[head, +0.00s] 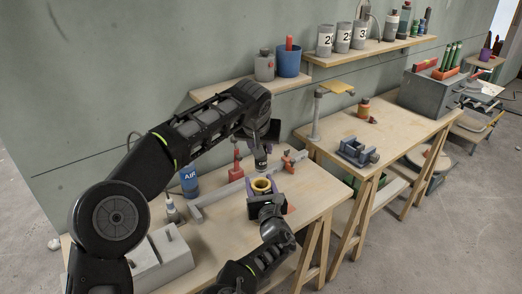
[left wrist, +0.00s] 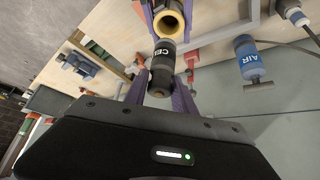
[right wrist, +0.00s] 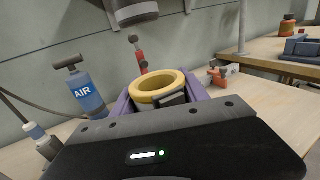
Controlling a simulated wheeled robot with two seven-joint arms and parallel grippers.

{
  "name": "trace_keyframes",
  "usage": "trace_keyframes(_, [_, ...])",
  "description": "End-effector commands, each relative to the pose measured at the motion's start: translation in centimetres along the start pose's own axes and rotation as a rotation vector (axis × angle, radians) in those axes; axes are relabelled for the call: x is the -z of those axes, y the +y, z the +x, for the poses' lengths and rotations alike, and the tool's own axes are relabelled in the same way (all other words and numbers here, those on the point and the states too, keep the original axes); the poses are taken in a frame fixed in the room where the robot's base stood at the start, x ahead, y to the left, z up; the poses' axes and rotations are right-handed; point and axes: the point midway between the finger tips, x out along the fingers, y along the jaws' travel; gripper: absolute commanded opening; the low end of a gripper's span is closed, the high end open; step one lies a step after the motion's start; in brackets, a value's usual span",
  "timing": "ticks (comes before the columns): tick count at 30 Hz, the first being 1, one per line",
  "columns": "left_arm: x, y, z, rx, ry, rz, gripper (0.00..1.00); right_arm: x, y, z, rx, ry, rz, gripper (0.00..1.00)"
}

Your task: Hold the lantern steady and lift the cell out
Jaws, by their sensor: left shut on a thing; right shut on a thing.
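The lantern (head: 263,185) stands on the near table, its yellow ring on top. In the right wrist view the ring (right wrist: 158,88) sits between the purple fingers of my right gripper (right wrist: 160,98), shut on the lantern. The dark grey cell (head: 261,160) is above the lantern, in my left gripper (head: 266,142). In the left wrist view the labelled cell (left wrist: 164,58) is held between purple fingers, with the ring (left wrist: 169,22) and its dark opening beyond it. The cell looks clear of the ring. A grey cylinder at the right wrist view's top appears to be its lower end.
A shelf (head: 215,91) is on the wall. The table's right front is bare.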

Motion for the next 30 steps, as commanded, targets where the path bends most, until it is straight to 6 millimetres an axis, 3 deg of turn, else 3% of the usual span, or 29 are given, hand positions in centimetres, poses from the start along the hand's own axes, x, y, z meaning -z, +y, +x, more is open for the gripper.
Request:
trace_keyframes(10, [0.02,-0.01,0.00,0.000,0.001,0.000,0.00,0.03,0.00,-0.01,0.000,0.001,0.000,0.00])
trace_keyframes(11, [0.02,-0.01,0.01,0.000,0.001,0.000,0.00,0.03,0.00,-0.01,0.000,0.001,0.000,0.53])
trace_keyframes(18, [0.02,-0.01,0.01,0.000,0.001,0.000,0.00,0.01,0.00,0.00,0.000,0.000,0.000,0.72])
trace_keyframes(20, [0.02,0.00,0.01,0.000,0.001,0.000,0.00,0.01,0.00,0.00,0.000,0.000,0.000,0.77])
trace_keyframes(30, [0.02,-0.01,0.01,0.000,0.001,0.000,0.00,0.00,0.02,-0.25,0.000,0.000,0.000,0.77])
